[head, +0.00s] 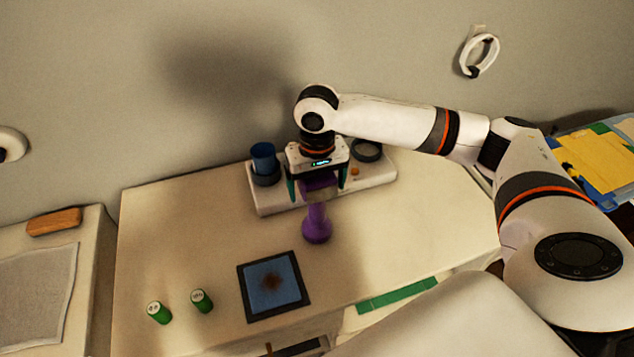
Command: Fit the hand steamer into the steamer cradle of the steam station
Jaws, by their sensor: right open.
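The purple hand steamer (316,222) is in the middle of the table, its wider lower end showing in front of the white steam station (275,204). Its upper part is between the fingers of my right gripper (317,188). That gripper points down and is open, one finger on each side of the steamer; I cannot tell whether either touches it. The station has a blue cup-like part (264,158) in a dark holder at its left and an empty dark ring (367,150) at its right. My gripper hides the station's middle. My left gripper is not in view.
A dark-framed blue pad (273,287) with a brown stain lies at the table's front. A green strip (397,295) lies by the front edge. The tabletop right of the steamer is clear. The wall is close behind.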

